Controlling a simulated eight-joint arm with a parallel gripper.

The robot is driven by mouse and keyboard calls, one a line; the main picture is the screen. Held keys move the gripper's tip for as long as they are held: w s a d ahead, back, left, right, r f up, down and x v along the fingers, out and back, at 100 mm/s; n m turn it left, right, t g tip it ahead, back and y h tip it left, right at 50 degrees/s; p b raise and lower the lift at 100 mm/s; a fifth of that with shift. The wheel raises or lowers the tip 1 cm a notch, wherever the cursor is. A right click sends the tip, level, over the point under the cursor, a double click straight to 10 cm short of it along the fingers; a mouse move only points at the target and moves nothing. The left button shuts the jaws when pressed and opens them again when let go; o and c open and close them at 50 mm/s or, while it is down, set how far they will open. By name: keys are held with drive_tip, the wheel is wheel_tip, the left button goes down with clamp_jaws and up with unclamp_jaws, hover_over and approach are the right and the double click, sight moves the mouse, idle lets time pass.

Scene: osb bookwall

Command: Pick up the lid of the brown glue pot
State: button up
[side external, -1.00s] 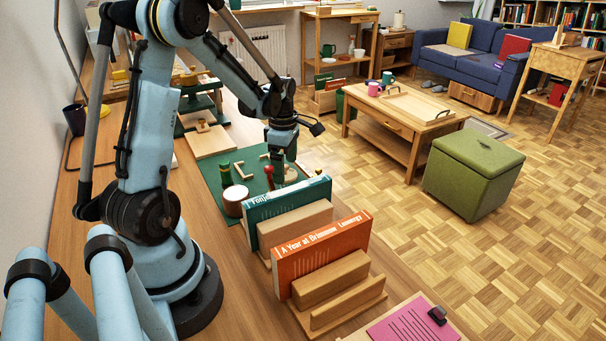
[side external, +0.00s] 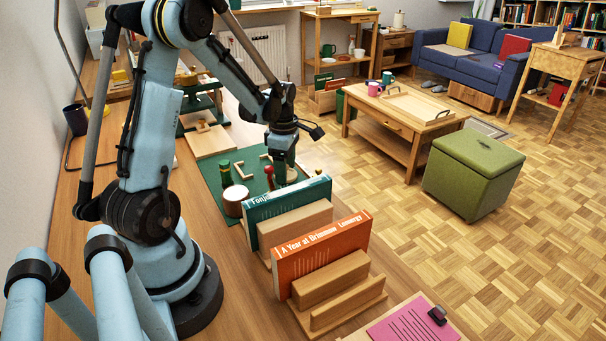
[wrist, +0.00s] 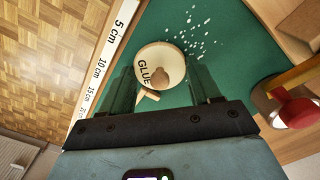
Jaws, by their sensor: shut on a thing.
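The glue pot (wrist: 178,60) appears from above in the wrist view as a round cream shape marked GLUE. Its lid has a small brown knob (wrist: 160,77) near the middle. My gripper (wrist: 163,75) has its green, see-through fingers on either side of this round top, and it is shut on the lid. In the side view my gripper (side external: 284,165) is low over the green mat (side external: 213,178). The fingers and the red-topped piece (side external: 269,171) hide most of the pot there. I cannot tell whether the lid is clear of the pot.
A red knob (wrist: 298,110) stands close on the right in the wrist view. A ruler (wrist: 103,62) edges the mat. Upright books (side external: 287,211) stand at the near side.

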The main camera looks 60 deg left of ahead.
drive_tip(key=shift+r, duration=0.5)
drive_tip(key=r, duration=0.2)
drive_tip(key=d+r, duration=0.1)
drive_tip(key=shift+r, duration=0.35)
drive_tip(key=d+r, duration=0.6)
drive_tip(key=d, duration=0.4)
drive_tip(key=shift+n, duration=0.8)
drive_tip(key=s+a, duration=0.1)
drive_tip(key=s, duration=0.1)
drive_tip(key=s+a+r, duration=0.1)
drive_tip(key=s, duration=0.2)
drive_tip(key=s+a, duration=0.1)
drive_tip(key=s, duration=0.1)
drive_tip(key=shift+s+a+r, duration=0.3)
drive_tip(key=shift+s+a, duration=0.05)
drive_tip(key=shift+s, duration=0.05)
drive_tip(key=shift+n, duration=0.7)
drive_tip(key=s, duration=0.2)
drive_tip(key=s+a, duration=0.1)
drive_tip(key=s, duration=0.4)
drive_tip(key=shift+s+a+f, duration=0.15)
drive_tip(key=shift+s+f, duration=0.15)
drive_tip(key=shift+f, duration=3.05)
